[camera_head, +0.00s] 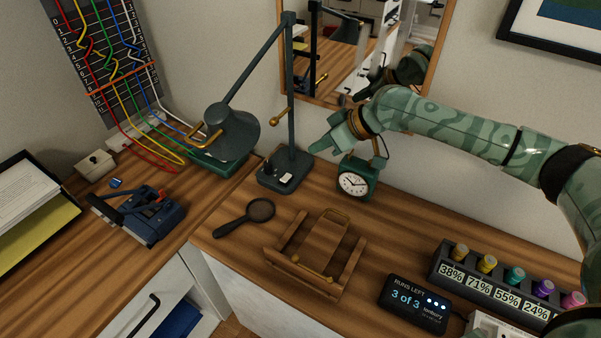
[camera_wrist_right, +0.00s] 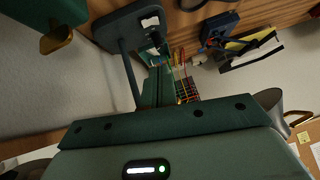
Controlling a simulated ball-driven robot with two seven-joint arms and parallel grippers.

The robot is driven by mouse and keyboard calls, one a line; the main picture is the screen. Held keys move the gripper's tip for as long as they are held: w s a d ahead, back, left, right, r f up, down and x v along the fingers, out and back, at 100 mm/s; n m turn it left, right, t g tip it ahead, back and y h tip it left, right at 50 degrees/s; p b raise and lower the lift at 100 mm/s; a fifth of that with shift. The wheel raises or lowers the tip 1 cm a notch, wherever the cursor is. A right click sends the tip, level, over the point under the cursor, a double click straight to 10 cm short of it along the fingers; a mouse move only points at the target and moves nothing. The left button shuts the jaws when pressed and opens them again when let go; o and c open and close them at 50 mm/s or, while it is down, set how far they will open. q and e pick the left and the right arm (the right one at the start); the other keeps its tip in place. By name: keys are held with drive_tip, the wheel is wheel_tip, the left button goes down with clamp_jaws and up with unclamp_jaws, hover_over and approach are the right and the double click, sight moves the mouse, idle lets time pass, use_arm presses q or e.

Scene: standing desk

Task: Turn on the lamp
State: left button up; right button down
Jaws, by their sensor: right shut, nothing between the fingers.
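The dark green desk lamp has a square base (camera_head: 268,181) near the back of the desk, with an upright post and a jointed arm. Its shade (camera_head: 232,136) hangs to the left, and no glow shows from it. A pale switch (camera_head: 286,177) sits on the base. My right gripper (camera_head: 321,147) is shut and empty, above and to the right of the base, apart from the switch. In the right wrist view the lamp base (camera_wrist_right: 106,27) lies beyond my right gripper's fingers (camera_wrist_right: 165,84). My left gripper is not in view.
A green alarm clock (camera_head: 354,184) stands below my right wrist. A magnifying glass (camera_head: 260,210) and a wooden stand (camera_head: 291,243) lie in front. A mirror (camera_head: 300,75) hangs behind. A counter display (camera_head: 414,303) and bottle rack (camera_head: 478,271) are at right.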

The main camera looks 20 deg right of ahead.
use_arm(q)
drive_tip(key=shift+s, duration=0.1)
use_arm(e)
drive_tip(key=b, duration=0.4)
hover_over(286, 178)
drive_tip(key=d, duration=0.1)
drive_tip(key=f, duration=0.5)
drive_tip(key=s+f, duration=0.1)
drive_tip(key=f, duration=0.1)
drive_tip(key=shift+f, duration=0.25)
wheel_tip(286, 178, down, 2)
drive_tip(key=shift+f+b, duration=0.2)
drive_tip(key=shift+b, duration=0.25)
drive_tip(key=shift+s+a+f, duration=0.15)
drive_tip(key=shift+f, duration=0.4)
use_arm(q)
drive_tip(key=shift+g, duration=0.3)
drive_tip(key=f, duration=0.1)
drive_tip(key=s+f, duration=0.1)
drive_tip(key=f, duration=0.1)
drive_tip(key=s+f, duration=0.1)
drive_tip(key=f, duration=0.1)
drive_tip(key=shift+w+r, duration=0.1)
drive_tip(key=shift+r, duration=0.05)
